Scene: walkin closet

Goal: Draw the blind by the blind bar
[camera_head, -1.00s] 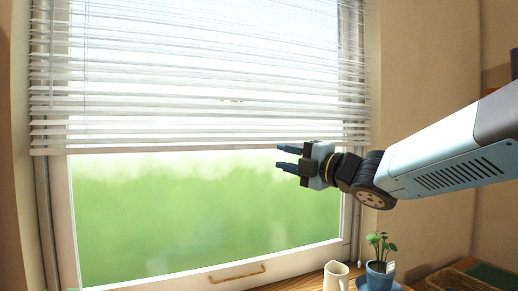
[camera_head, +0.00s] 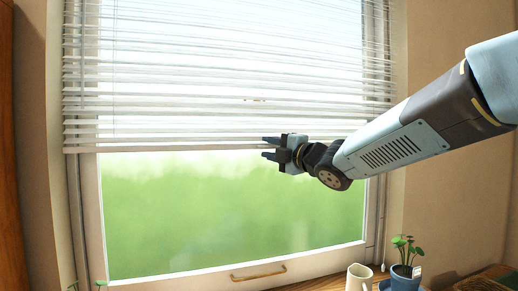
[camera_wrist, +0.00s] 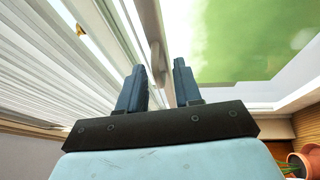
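The white slatted blind (camera_head: 230,80) hangs over the upper part of the window, with its slats spread apart. Its blind bar (camera_head: 180,148) runs along the bottom edge, nearly level. My gripper (camera_head: 267,148) is open and empty at the bar's height, right of the middle, with one finger above the bar's line and one below. In the wrist view, the blind (camera_wrist: 60,75) fills the left side, and the pale bar (camera_wrist: 153,40) shows ahead, between the parted fingers (camera_wrist: 158,80). I cannot tell whether the fingers touch the bar.
Below the blind is the window glass (camera_head: 220,210) with blurred green outside. A handle (camera_head: 258,273) sits on the lower frame. A white pitcher (camera_head: 359,278) and a blue potted plant (camera_head: 402,270) stand at the lower right, below my arm.

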